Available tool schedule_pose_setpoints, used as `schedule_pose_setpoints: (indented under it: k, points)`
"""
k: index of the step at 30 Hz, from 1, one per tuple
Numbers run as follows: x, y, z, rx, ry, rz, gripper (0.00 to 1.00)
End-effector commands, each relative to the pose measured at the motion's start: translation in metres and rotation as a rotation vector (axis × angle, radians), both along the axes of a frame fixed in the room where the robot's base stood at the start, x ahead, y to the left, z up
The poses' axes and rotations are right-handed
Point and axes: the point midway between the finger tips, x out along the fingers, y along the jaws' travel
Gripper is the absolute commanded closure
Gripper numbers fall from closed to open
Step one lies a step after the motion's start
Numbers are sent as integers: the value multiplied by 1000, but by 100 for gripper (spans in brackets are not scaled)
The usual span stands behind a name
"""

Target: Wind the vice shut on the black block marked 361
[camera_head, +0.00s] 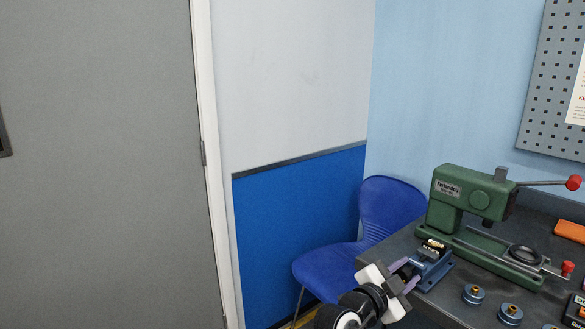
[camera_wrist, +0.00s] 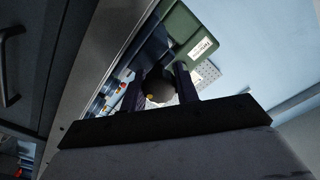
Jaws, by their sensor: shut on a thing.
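The small blue vice (camera_head: 432,270) sits at the near left edge of the dark bench. A black block (camera_head: 433,246) with pale marking sits at the vice's jaws; the number is too small to read, and I cannot tell whether the jaws touch it. My gripper (camera_head: 406,274) is at the vice's near left end, over the bench edge. In the wrist view its two dark fingers are shut on a round dark knob (camera_wrist: 158,88), which appears to be the vice's winding knob.
A green press (camera_head: 465,199) with a red-tipped lever stands just behind the vice. A black ring (camera_head: 525,254) lies on its base. Several blue-grey round pieces (camera_head: 473,294) stand on the bench front. A blue chair (camera_head: 333,262) is left of the bench.

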Motion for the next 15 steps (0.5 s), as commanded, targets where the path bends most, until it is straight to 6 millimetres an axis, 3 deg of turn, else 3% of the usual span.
schedule_pose_setpoints:
  k: [1,2,5,15]
  points:
    - [0,0,-1,1,2,0,99]
    - [0,0,-1,1,2,0,67]
    - [0,0,-1,1,2,0,54]
    - [-1,2,-1,0,1,1,51]
